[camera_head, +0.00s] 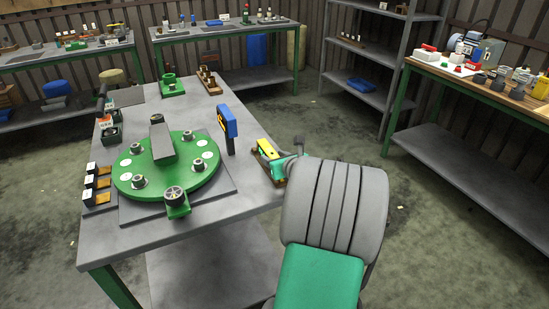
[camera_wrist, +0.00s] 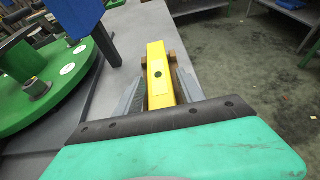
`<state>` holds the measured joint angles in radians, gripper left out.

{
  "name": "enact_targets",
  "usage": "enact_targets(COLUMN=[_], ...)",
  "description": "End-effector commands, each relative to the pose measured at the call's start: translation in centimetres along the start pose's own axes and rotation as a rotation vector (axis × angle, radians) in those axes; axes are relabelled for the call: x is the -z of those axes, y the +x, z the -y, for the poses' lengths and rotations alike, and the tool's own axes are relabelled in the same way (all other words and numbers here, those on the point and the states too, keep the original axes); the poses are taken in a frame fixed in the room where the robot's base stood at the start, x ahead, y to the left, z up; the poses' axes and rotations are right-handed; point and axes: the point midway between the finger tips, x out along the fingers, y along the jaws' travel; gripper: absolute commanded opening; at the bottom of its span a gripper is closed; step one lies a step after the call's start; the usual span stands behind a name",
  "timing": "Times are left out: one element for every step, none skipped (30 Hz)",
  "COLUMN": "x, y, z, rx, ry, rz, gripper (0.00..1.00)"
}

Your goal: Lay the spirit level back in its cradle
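The yellow spirit level (camera_wrist: 160,76) is a long bar with a dark round spot, lying lengthwise between the two fingers of my gripper (camera_wrist: 161,82) in the wrist view. The fingers stand close along its two sides; whether they press on it is not clear. Its near end is hidden by the gripper body. In the head view the level (camera_head: 267,147) is at the table's right edge, just left of my teal gripper (camera_head: 282,163). The brown cradle (camera_head: 257,159) shows beside and under the level. Brown blocks of the cradle (camera_wrist: 144,62) also show past the fingertips.
A blue upright tool (camera_head: 228,121) stands left of the level, close to the gripper. A green round disc (camera_head: 137,165) with fittings fills the middle of the grey table (camera_head: 215,210). Open floor lies right of the table; shelves and benches stand farther off.

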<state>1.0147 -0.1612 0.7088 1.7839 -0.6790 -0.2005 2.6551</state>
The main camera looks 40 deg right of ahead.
Motion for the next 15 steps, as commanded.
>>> enact_targets(x=[0.0, 0.0, 0.0, 0.0, 0.0, 0.0, 0.0, 0.0, -0.1, -0.3, -0.4, -0.5, -0.5, -0.5, -0.5], y=[0.0, 0.0, 0.0, 0.0, 0.0, 0.0, 0.0, 0.0, 0.0, -0.1, -0.2, -0.7, -1.2, -1.7, -2.6], z=[0.0, 0.0, 0.0, 0.0, 0.0, 0.0, 0.0, 0.0, 0.0, 0.0, 0.0, 0.1, 0.1, 0.1, 0.2], rx=[0.000, 0.000, 0.000, 0.000, 0.000, 0.000, 0.000, 0.000, 0.000, 0.000, 0.001, 0.002, 0.002, 0.003, 0.004], ry=[0.000, 0.000, 0.000, 0.000, 0.000, 0.000, 0.000, 0.000, -0.001, -0.001, -0.001, -0.001, 0.000, 0.001, 0.001], rz=[0.000, 0.000, 0.000, 0.000, 0.000, 0.000, 0.000, 0.000, 0.001, 0.001, 0.002, 0.002, 0.002, 0.001, 0.001], gripper=[0.50, 0.53, 0.53, 0.53, 0.53, 0.53, 0.53, 0.53, 0.53, 0.53, 0.53, 0.53, 0.53, 0.53, 0.53])
